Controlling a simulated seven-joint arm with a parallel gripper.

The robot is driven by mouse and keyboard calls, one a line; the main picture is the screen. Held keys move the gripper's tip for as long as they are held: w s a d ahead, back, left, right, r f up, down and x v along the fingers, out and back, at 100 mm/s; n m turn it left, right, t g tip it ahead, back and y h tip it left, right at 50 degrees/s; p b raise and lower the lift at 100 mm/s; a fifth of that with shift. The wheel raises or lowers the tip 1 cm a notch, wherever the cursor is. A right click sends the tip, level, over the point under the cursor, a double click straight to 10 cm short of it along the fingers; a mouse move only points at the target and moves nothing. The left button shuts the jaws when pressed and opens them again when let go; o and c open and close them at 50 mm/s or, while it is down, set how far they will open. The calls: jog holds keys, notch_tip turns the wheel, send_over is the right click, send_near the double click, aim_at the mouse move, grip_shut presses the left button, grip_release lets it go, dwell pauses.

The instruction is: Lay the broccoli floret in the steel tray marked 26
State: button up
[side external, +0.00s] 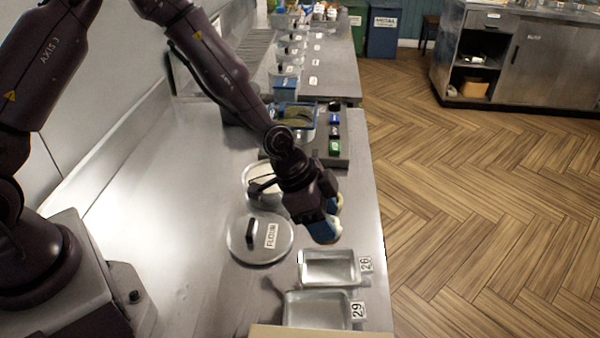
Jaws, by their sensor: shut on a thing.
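The steel tray marked 26 (328,268) sits near the right edge of the steel counter, with its number card at its right side. It looks empty. My gripper (326,232) is above the counter, just behind this tray in the picture and higher than it, pointing down. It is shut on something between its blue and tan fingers. The held thing is hidden by the fingers and wrist, so I cannot tell what it is. I cannot make out a broccoli floret anywhere in view.
A second steel tray marked 29 (317,309) stands in front of tray 26. A fryer with a basket (296,116) stands farther back. The counter's left side is clear.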

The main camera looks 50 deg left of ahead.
jog(key=s+d, duration=0.2)
jog(key=d, duration=0.1)
send_over(325, 271)
jog(key=shift+f, duration=2.9)
jog(key=o, duration=0.8)
